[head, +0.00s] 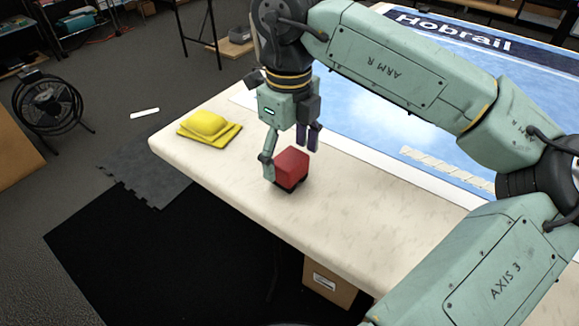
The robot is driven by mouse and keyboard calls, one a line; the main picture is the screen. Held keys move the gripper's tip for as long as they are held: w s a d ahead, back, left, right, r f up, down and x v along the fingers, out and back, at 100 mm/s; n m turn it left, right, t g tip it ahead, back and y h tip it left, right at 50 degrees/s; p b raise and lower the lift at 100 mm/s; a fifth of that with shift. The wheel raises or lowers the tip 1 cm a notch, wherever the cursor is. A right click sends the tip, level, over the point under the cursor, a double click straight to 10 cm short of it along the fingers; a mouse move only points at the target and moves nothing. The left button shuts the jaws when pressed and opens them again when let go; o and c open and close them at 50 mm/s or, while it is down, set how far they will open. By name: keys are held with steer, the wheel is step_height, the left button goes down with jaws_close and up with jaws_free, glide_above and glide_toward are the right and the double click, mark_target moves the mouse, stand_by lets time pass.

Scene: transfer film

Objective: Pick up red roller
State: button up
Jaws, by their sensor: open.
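The red roller (291,168) is a small red block-like piece with a dark underside, resting on the pale tabletop near its front edge. My gripper (290,162) is open and comes down from above at the roller. One finger stands at the roller's left side, and the other, darker finger is up behind its right side. I cannot tell whether either finger touches the roller. The left finger covers a little of the roller's left edge.
A yellow folded cloth (209,126) lies at the table's left corner. A blue printed sheet (365,95) lettered "Hobrail" covers the back of the table (225,170). A pale twisted strip (448,170) lies on it. A black fan (48,105) stands on the floor at left.

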steer(key=shift+w+f, duration=0.1)
steer(key=shift+f, duration=1.35)
steer(key=shift+c, duration=0.4)
steer(key=c, duration=1.3)
steer(key=shift+o, duration=0.2)
steer(key=shift+r, duration=0.1)
steer(key=shift+r, duration=0.5)
step_height(320, 180, up, 2)
steer(key=shift+r, duration=0.1)
steer(key=s+a+r+b, duration=0.1)
steer(key=s+a, duration=0.1)
steer(key=s, duration=0.5)
steer(key=s+a+b, duration=0.1)
steer(key=s+a, duration=0.2)
steer(key=s, duration=0.5)
steer(key=shift+a+r, duration=0.3)
steer(key=shift+r, duration=0.05)
